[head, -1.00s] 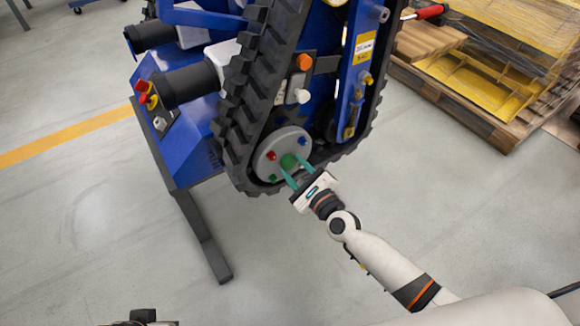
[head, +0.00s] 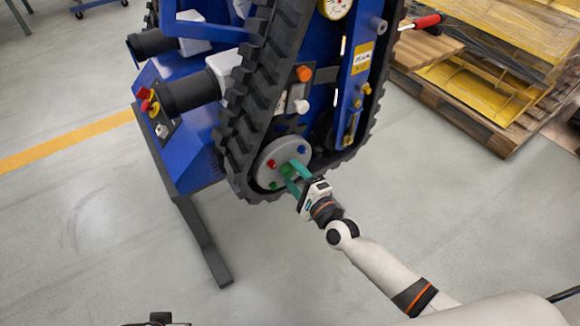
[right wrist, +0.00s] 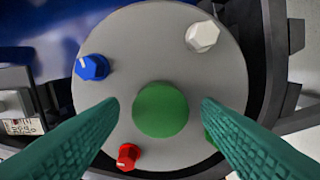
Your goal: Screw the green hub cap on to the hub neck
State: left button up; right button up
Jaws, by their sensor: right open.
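The green hub cap (head: 286,169) is at the middle of the round grey hub (head: 263,174), low on the tracked carrier. In the right wrist view the cap (right wrist: 160,110) is a plain green disc facing me, and it hides the neck behind it. How far it is seated cannot be told. My right gripper (head: 295,179) is open at the hub. Its teal fingers (right wrist: 160,104) stand left and right of the cap with grey gaps between, not touching it. My left gripper is not clearly in view.
Around the cap on the hub face are a blue knob (right wrist: 92,67), a white one (right wrist: 202,36), a red one (right wrist: 128,156) and a green one (right wrist: 209,139) partly behind a finger. The black track (head: 238,153) surrounds the hub. Free floor (head: 400,210) lies right.

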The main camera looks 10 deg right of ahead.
jog(key=shift+n, duration=0.8)
jog(key=n+p, duration=0.3)
jog(key=n, duration=0.6)
jog(key=shift+n, duration=0.3)
jog(key=n+p, duration=0.2)
jog(key=n, duration=0.6)
jog(key=shift+r, duration=0.1)
pick_arm(q)
jog(key=s+f, duration=0.3)
jog(key=f, duration=0.6)
jog(key=s+f+g, duration=0.1)
jog(key=s+f, duration=0.2)
jog(key=f, duration=0.6)
jog(key=shift+a+f, duration=0.25)
jog(key=shift+a, duration=0.1)
pick_arm(e)
jog(key=shift+n, duration=0.9)
